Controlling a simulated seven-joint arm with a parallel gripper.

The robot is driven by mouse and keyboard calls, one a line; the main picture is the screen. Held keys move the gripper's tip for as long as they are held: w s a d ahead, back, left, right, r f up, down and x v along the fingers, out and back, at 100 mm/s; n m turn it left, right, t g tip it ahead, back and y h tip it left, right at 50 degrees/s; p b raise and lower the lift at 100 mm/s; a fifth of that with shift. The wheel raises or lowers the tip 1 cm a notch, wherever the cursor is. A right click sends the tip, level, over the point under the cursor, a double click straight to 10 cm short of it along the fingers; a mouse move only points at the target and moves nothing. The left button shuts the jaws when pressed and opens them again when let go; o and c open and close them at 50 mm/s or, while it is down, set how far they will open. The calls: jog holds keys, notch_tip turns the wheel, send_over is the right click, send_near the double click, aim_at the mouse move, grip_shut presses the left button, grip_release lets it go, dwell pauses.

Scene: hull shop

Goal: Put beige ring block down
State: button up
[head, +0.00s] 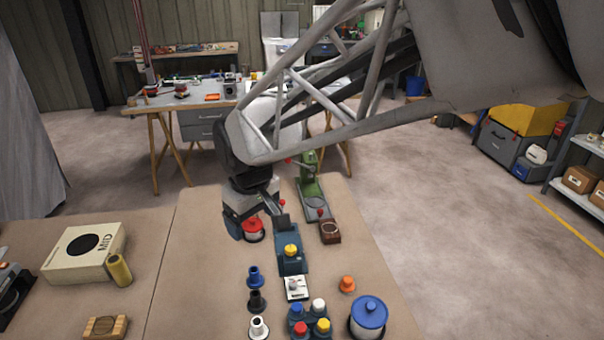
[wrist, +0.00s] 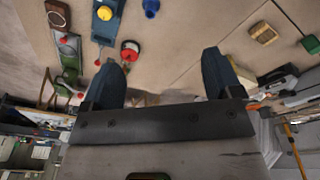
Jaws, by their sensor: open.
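The beige block (head: 62,262), a pale box with a dark round ring face and the letters MID, rests on the left part of the bench in the head view. My gripper (head: 258,224) is well to the right of the block, over the middle of the bench. In the wrist view my gripper (wrist: 162,68) has its two dark blue fingers spread wide, with nothing held between them. A red-lidded pot (head: 253,225) is close by the fingers in the head view; it also shows in the wrist view (wrist: 130,46).
A yellow-brown cylinder (head: 119,270) stands against the block's right side. A wooden block (head: 105,327) lies at the front. A teal device (head: 291,262), a green press (head: 310,185), a blue-lidded pot (head: 369,314) and several small pegs crowd the right. Bare bench lies between block and pegs.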

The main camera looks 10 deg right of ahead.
jog(key=s+d+r+m+t, duration=0.1)
jog(key=s+d+m, duration=0.6)
jog(key=s+d, duration=1)
jog(key=shift+d+r+m+h, duration=0.3)
jog(key=shift+d+r+m, duration=0.1)
jog(key=shift+d, duration=0.55)
